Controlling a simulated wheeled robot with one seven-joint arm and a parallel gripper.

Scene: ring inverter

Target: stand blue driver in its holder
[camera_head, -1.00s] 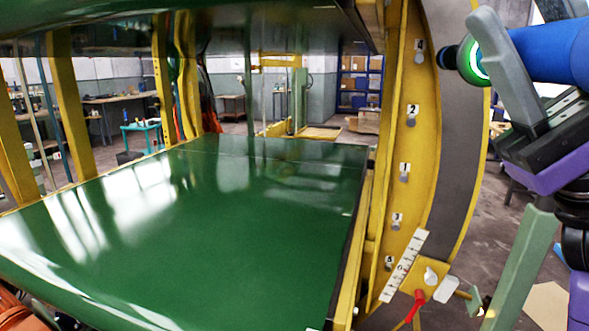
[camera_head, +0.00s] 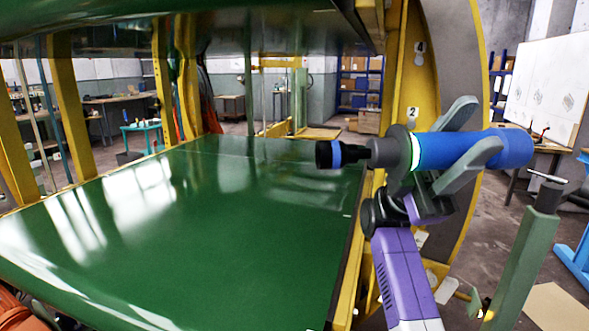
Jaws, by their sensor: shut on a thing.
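My gripper (camera_head: 465,143) is shut on the blue driver (camera_head: 512,148), with its grey fingers on either side of the blue body. The driver lies about level in the air, its dark nose pointing left over the right edge of the green deck. A green ring glows near its front. My purple wrist is below it. I cannot identify the holder for sure; a green post (camera_head: 520,262) with a dark cylindrical top (camera_head: 547,196) stands at the lower right, below and apart from the driver.
The green deck (camera_head: 230,240) is bare and fills the left and middle. A yellow curved ring frame (camera_head: 425,80) rises behind the driver. A white board (camera_head: 548,85) and a bench with small items stand at the far right. A blue frame (camera_head: 575,258) is at the right edge.

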